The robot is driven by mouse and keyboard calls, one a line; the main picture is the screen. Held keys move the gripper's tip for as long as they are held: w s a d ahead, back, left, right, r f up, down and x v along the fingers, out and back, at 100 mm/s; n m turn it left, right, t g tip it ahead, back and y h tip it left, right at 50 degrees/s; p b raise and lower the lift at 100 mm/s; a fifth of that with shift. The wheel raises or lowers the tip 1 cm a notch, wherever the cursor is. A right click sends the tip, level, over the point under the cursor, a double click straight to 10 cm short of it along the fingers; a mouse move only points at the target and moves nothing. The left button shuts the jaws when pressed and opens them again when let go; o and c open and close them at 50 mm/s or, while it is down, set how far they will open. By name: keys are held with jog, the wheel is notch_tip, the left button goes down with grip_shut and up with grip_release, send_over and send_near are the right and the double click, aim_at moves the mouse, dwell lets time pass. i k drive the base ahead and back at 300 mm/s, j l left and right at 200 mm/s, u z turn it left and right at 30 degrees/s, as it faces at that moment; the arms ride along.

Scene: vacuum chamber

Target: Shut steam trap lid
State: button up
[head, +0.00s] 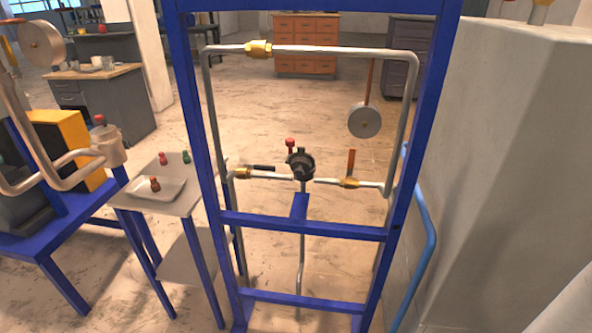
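A blue upright frame (299,228) carries a loop of grey pipe (340,52). A dark, rounded fitting (301,165) sits at the middle of the lower pipe run and appears to be the steam trap. A red knob (290,143) shows just above and left of it. I cannot tell which part is the lid or whether it is open. My gripper is not in view.
Brass valves (258,49) sit on the pipes. A grey disc (364,122) hangs inside the frame at right. A side table (205,190) with a tray (170,184) and small coloured pieces stands left. A large grey block (500,150) bounds the right.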

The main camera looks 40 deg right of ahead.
aim_at(301, 163)
jog(key=i+j+z, duration=0.1)
jog(key=i+j, duration=1.15)
